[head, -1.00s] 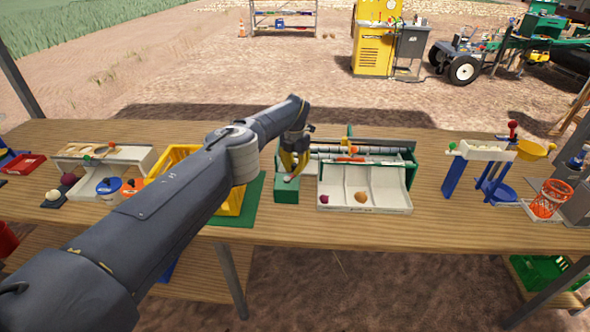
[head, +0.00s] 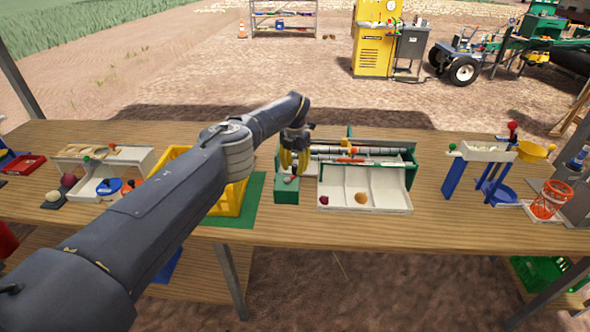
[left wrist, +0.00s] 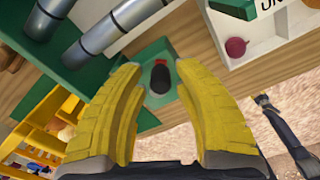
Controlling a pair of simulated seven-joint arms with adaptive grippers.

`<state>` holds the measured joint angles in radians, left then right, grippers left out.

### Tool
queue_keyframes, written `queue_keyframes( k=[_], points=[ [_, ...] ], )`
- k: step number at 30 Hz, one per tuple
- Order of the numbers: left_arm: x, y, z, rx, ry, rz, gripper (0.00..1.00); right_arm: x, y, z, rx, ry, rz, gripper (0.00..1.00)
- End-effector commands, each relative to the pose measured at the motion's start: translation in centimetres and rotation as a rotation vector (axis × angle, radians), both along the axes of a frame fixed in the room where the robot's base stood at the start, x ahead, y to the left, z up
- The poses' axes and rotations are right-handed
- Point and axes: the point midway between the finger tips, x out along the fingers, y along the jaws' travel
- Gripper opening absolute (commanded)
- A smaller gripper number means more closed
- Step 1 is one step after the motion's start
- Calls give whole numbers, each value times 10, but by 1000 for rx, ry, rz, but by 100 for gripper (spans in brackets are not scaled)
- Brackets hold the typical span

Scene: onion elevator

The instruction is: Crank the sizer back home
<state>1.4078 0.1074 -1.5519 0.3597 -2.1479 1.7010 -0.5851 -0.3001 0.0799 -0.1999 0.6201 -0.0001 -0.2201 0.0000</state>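The sizer (head: 408,170) stands mid-table in the head view, a green frame with grey rollers and a white sorting tray (head: 336,197) in front. At its left is a green block (head: 287,196). In the left wrist view this block (left wrist: 157,112) carries a dark rounded knob (left wrist: 160,78) with a small red mark. My left gripper (head: 297,168) is above the block, pointing down. Its yellow fingers (left wrist: 158,68) are apart, with the knob showing between them; I cannot tell whether they reach around it. My right gripper is not in view.
The tray holds a red onion (head: 323,201) and a yellow-brown one (head: 361,198). A yellow crate (head: 236,196) on a green mat (head: 254,196) stands left of the block. A blue-legged stand (head: 454,178) is at the right. The table between tray and stand is clear.

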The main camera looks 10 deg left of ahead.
Motion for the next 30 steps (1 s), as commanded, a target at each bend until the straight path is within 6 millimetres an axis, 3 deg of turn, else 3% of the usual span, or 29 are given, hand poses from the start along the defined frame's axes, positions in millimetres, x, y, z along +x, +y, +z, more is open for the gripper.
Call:
queue_keyframes(
  k=[21, 30],
  points=[
    [0, 0, 49, 0, 0, -1, 31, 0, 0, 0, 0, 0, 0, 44],
    [-1, 0, 57, 0, 1, -1, 31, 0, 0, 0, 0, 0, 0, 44]
  ],
)
